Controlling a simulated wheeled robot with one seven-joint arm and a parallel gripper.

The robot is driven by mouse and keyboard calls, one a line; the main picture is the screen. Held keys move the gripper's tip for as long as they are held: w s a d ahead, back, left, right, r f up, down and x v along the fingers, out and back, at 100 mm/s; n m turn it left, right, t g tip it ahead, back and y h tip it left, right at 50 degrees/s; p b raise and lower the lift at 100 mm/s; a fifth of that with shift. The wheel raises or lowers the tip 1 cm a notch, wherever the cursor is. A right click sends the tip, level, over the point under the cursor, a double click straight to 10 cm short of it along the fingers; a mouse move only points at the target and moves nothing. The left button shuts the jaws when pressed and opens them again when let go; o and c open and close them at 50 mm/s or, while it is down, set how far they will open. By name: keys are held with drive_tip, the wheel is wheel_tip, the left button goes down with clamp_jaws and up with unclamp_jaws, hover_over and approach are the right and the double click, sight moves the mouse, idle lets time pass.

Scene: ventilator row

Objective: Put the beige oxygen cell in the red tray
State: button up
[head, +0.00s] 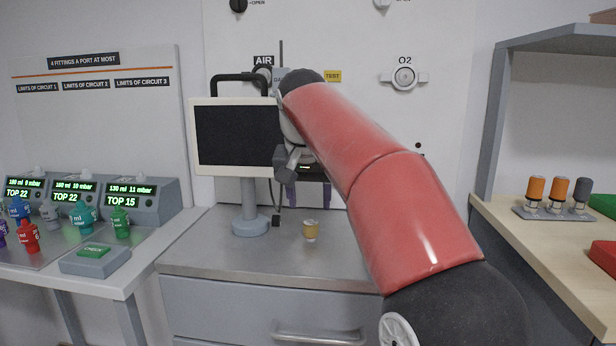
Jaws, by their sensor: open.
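The beige oxygen cell (311,232), a small yellowish-tan cup shape with a pale top, stands upright on the grey counter. My gripper (309,201) hangs in front of the back wall, in line with the cell and higher in the picture. Its two purple fingers are apart, with nothing between them. My red arm hides part of the gripper and wall. The red tray (605,256) is at the right edge on the wooden shelf, cut off by the frame.
A monitor (237,137) on a round-based stand rises left of the cell, with a cable hanging beside it. A rack (551,213) of orange and grey cylinders and a green tray (604,205) are on the right shelf. The left table holds display boxes (140,200) and coloured fittings.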

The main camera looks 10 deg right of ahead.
drive_tip(key=shift+s+d+v, duration=0.2)
drive_tip(key=shift+d+v, duration=0.15)
drive_tip(key=shift+v, duration=2.8)
drive_tip(key=s+d+f+n, duration=0.1)
drive_tip(key=s+f+n, duration=0.1)
drive_tip(key=s+f, duration=0.6)
drive_tip(key=s, duration=0.3)
drive_tip(key=shift+o, duration=0.5)
drive_tip(key=s+d+f, duration=0.1)
drive_tip(key=s+f, duration=0.6)
drive_tip(key=f, duration=0.2)
drive_tip(key=s+d+f+n+t+y, duration=0.1)
drive_tip(key=s+f, duration=0.6)
drive_tip(key=f, duration=0.3)
drive_tip(key=shift+s+d+f+n, duration=0.25)
drive_tip(key=shift+s+f+n, duration=0.05)
drive_tip(key=shift+f, duration=0.05)
drive_tip(key=shift+s, duration=0.1)
